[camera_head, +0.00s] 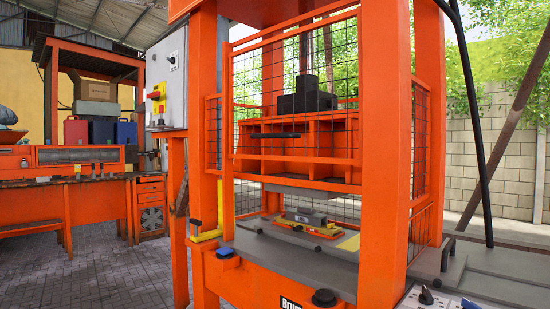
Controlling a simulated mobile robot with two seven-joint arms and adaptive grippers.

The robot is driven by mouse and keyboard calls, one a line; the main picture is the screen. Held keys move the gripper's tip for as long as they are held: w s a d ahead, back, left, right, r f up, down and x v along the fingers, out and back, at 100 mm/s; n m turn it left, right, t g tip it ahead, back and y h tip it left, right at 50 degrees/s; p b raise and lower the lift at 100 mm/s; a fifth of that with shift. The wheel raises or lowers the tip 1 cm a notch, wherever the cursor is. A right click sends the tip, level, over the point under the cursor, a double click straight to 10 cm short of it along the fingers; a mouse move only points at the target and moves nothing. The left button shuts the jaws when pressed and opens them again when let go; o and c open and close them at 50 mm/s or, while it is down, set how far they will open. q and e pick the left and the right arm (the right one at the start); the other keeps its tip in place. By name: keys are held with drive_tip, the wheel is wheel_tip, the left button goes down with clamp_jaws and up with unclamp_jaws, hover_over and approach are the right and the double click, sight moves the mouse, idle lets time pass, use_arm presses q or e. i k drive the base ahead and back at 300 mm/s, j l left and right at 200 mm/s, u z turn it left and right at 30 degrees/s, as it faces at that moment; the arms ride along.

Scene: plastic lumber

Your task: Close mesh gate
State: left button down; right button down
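The mesh gate (334,52) is an orange frame with a dark wire grid in the upper part of the orange press's front opening. Its left side is near the left post, and its right side is partly hidden by the thick right front post (384,140). The opening below it, above the grey press bed (285,255), looks uncovered. I cannot tell exactly where its lower edge lies against the orange ram (300,145) behind. Neither of my grippers is in view.
A small fixture (308,226) sits on the press bed. A grey control box (166,78) is on the press's left side. An orange workbench (65,200) stands at the left. Paved floor (95,265) is clear between them. A block wall (510,165) stands behind at right.

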sight(355, 13)
drive_tip(key=i+u, duration=0.25)
drive_tip(key=i, duration=0.25)
drive_tip(key=i+l+u, duration=0.1)
drive_tip(key=i+u, duration=0.15)
drive_tip(key=i, duration=0.25)
